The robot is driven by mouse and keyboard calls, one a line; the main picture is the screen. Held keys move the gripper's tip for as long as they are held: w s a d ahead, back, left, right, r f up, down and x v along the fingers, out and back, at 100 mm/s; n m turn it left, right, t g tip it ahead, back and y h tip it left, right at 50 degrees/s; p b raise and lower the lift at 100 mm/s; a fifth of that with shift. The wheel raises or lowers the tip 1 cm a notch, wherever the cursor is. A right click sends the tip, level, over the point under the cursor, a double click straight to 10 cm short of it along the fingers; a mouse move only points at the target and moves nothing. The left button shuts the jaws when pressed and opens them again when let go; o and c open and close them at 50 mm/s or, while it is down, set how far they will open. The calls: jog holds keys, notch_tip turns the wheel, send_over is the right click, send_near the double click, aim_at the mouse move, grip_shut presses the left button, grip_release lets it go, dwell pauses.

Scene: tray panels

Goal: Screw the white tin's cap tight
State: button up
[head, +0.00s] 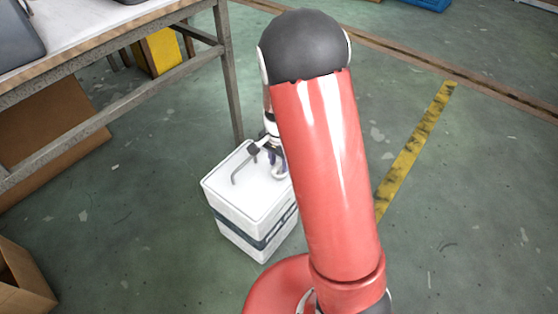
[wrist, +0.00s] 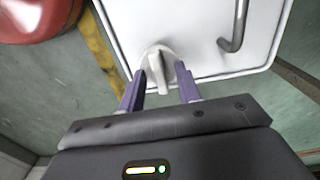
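The white tin (head: 248,198) stands upright on the floor, with a dark band around its side. Its white top (wrist: 205,32) fills much of the wrist view. The white cap (wrist: 158,74), round with a raised grip bar, sits on the top near one edge. My gripper (wrist: 160,70) is open, its two purple fingers on either side of the cap, with gaps visible between fingers and bar. I cannot tell how far down the fingers reach.
A bent grey handle (wrist: 238,28) rises from the tin's top beside the cap; it also shows in the head view (head: 240,170). A table (head: 150,18) with a metal leg stands close behind the tin. Cardboard boxes (head: 50,150) lie left. Open floor lies right.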

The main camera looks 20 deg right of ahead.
aim_at(279, 164)
notch_tip(279, 164, up, 7)
jog(key=shift+r+p, duration=0.2)
jog(key=shift+p, duration=0.3)
jog(key=shift+r, duration=0.2)
jog(key=shift+r, duration=0.3)
jog(key=s+r+n+t, duration=0.2)
jog(key=s+r+n, duration=0.3)
jog(key=s+r, duration=0.5)
jog(key=s+r+n+t, duration=0.3)
jog(key=s+r+n, duration=0.2)
jog(key=s+r, duration=0.3)
jog(key=s, duration=0.4)
jog(key=shift+r+n+t, duration=0.25)
jog(key=shift+n+t, duration=0.05)
